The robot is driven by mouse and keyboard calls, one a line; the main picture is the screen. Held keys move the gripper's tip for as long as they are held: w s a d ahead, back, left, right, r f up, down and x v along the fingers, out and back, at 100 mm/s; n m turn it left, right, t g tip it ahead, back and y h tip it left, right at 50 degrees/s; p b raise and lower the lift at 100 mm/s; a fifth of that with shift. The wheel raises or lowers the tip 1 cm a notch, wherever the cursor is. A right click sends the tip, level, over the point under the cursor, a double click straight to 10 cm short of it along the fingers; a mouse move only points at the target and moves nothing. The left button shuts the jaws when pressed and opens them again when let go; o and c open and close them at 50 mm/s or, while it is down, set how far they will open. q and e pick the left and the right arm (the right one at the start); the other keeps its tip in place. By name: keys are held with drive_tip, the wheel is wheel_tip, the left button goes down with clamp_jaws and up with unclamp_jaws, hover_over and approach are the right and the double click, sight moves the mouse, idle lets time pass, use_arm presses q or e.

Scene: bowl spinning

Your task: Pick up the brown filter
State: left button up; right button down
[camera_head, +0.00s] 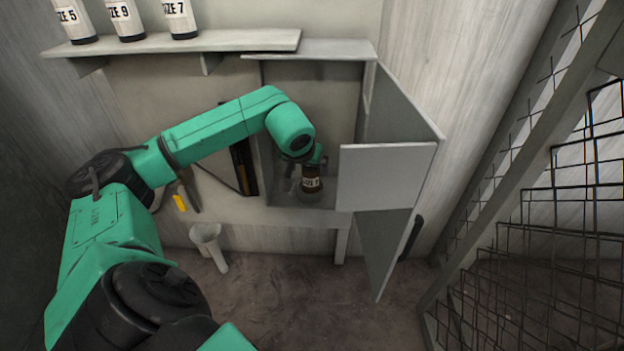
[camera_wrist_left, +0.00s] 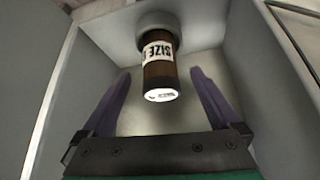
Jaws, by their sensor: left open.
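The brown filter (camera_head: 311,184) stands inside the open wall cabinet, with a white "SIZE" label around it. In the left wrist view the brown filter (camera_wrist_left: 160,70) sits on a grey round base, between and beyond the two fingers. My left gripper (camera_wrist_left: 160,90) is open, with purple fingers on both sides of the filter and apart from it. In the head view my left arm reaches into the cabinet from the left and hides most of the gripper. My right gripper is not in view.
The cabinet door (camera_head: 388,178) stands open on the right. A shelf (camera_head: 240,40) above holds several labelled white filters (camera_head: 124,18). A wire mesh cage (camera_head: 560,220) stands at the right.

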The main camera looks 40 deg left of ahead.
sight(311, 174)
use_arm(q)
drive_tip(key=b+x, duration=0.1)
drive_tip(key=x, duration=0.4)
drive_tip(key=shift+s, duration=0.1)
drive_tip(key=shift+r, duration=0.1)
drive_tip(key=shift+c, duration=0.6)
drive_tip(key=c, duration=1.4)
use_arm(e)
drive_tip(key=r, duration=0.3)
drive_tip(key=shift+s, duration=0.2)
use_arm(q)
drive_tip(key=shift+r, duration=0.1)
